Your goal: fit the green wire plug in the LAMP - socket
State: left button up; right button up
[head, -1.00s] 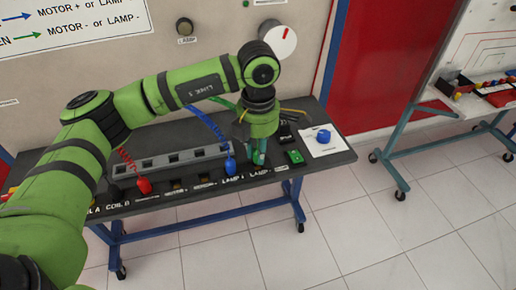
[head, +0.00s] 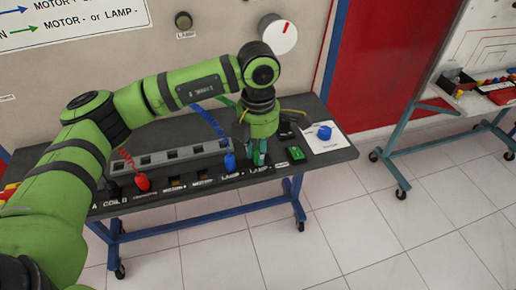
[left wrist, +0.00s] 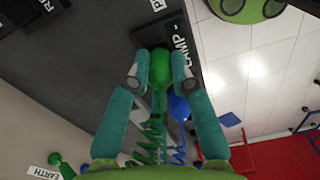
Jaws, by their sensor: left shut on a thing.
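My left gripper (head: 258,157) points down at the front edge of the dark bench, above the LAMP - label (head: 260,170). In the left wrist view its teal fingers are closed on the green wire plug (left wrist: 160,68), beside the LAMP - label (left wrist: 180,48). A coiled green wire (left wrist: 149,140) trails from the plug. The LAMP - socket is hidden by the plug and fingers, so I cannot tell whether the plug is seated. My right gripper is not in view.
A blue plug (head: 230,162) stands just left of the gripper, by LAMP +. A red plug (head: 142,182) stands further left. A grey rail (head: 170,154) is behind.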

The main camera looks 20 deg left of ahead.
pick_arm(q)
jog(key=shift+f, duration=0.2)
jog(key=o, duration=0.7)
jog(key=shift+r, duration=0.1)
jog(key=shift+r+p, duration=1.4)
jog(key=shift+r, duration=1.3)
jog(key=shift+r+p, duration=0.3)
jog(key=shift+r, duration=0.45)
jog(key=o, duration=0.5)
jog(key=shift+f, duration=0.1)
